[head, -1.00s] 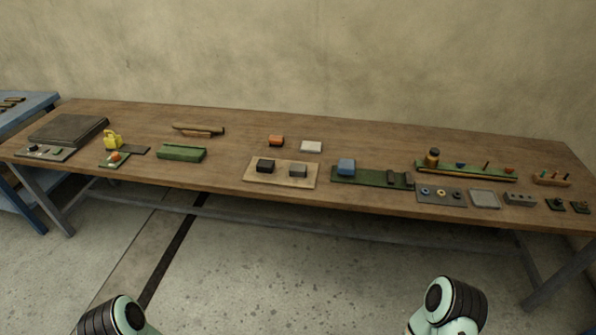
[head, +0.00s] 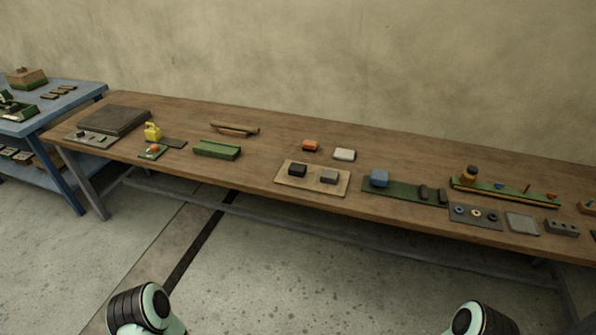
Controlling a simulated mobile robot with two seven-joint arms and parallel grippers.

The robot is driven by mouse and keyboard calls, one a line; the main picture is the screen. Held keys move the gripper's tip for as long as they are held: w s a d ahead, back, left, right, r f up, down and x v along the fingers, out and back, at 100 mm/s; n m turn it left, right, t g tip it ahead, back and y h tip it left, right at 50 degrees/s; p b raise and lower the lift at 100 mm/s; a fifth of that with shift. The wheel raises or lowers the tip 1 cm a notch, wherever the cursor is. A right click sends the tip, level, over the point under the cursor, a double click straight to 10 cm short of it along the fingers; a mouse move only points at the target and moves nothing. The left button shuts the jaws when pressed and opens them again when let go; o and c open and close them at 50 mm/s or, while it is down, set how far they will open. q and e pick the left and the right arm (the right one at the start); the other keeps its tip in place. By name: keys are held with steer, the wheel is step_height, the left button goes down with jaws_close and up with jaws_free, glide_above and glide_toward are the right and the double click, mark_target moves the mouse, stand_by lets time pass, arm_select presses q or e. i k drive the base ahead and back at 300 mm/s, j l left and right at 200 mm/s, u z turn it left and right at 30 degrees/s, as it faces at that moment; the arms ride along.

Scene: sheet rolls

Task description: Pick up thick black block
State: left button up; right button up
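A thick black block (head: 297,169) sits on the left part of a tan board (head: 312,187) near the front edge of the long wooden table. A grey block (head: 329,177) sits on the same board to its right, apart from it. Links of my two arms show at the bottom left and bottom right of the head view, well short of the table. Neither gripper is in the picture.
The wooden table (head: 260,137) also bears an orange block (head: 310,146), a white block (head: 344,154), a blue block (head: 379,177) on a green strip, and a green tray (head: 217,149). A blue table (head: 63,120) stands left. The floor in front is clear.

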mark_target(296, 169)
steer(key=i+l+z, duration=0.2)
steer(key=i+l, duration=0.2)
steer(key=i+l+z, duration=0.15)
steer(key=i+l, duration=0.15)
steer(key=i, duration=0.2)
steer(key=i+l+u, duration=0.1)
steer(key=i+l, duration=0.1)
steer(key=i, duration=0.1)
